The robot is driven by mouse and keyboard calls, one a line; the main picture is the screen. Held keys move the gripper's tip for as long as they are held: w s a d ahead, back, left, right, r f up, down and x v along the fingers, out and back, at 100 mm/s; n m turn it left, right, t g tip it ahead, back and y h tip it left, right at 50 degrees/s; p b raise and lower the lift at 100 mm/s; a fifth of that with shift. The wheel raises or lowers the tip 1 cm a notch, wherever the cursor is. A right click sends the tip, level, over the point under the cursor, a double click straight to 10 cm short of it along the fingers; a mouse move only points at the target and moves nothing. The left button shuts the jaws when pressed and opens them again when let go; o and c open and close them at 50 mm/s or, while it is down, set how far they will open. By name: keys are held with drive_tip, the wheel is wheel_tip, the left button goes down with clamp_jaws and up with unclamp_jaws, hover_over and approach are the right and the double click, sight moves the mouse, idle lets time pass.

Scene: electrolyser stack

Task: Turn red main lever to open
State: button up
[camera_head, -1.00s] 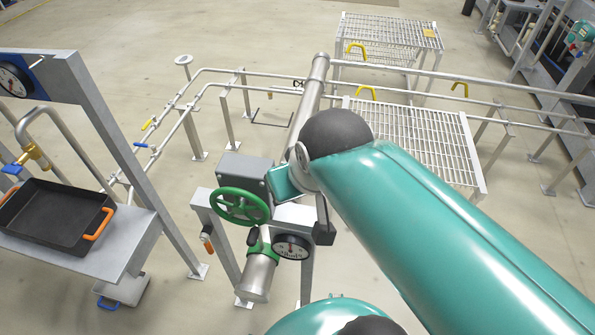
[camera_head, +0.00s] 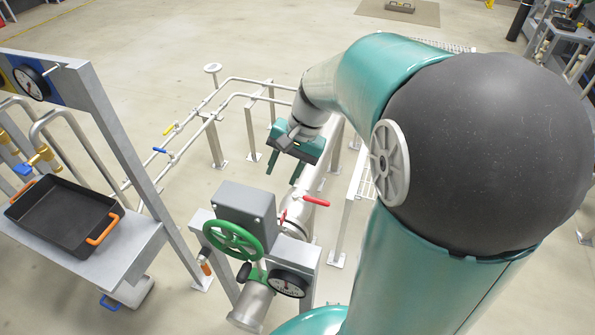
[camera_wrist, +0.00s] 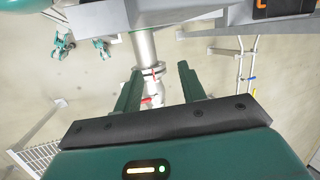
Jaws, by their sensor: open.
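The red lever (camera_head: 316,201) sits on the large pale pipe, just right of the grey box, and points to the right in the head view. A smaller red part (camera_head: 283,216) shows to its lower left. My gripper (camera_head: 285,171) is open and empty, above and left of the lever in that picture, with its fingers pointing down and apart from it. In the wrist view, my two fingers (camera_wrist: 158,72) straddle the view of the pipe, and a red handle (camera_wrist: 147,100) shows between them, close to the left finger. I cannot tell the distance to it.
A grey box (camera_head: 246,207) with a green handwheel (camera_head: 232,240) and a round gauge (camera_head: 288,283) stand close to the lever. Thin pipes with a yellow handle (camera_head: 170,129) and a blue handle (camera_head: 167,151) run behind. A black tray (camera_head: 62,214) rests on the left shelf.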

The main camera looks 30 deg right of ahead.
drive_tip(key=w+d+f+m+y, duration=0.4)
drive_tip(key=w+d+f+m, duration=0.1)
drive_tip(key=d+f, duration=0.25)
drive_tip(key=m+t+y, duration=0.3)
drive_tip(key=m, duration=0.2)
hover_over(319, 201)
drive_tip(key=s+a, duration=0.3)
drive_tip(key=s, duration=0.1)
wheel_tip(319, 201, down, 10)
drive_tip(key=s+d+f+m+t, duration=0.3)
drive_tip(key=d+f+m+t, duration=0.25)
drive_tip(key=f, duration=0.45)
drive_tip(key=s+d+f+m+t, duration=0.35)
drive_tip(key=d+f+m, duration=0.3)
drive_tip(key=f, duration=0.35)
drive_tip(key=shift+n+t+y, duration=0.3)
drive_tip(key=x, duration=1.4)
drive_tip(key=shift+w+d+r, duration=0.25)
drive_tip(key=shift+w, duration=0.05)
clamp_jaws()
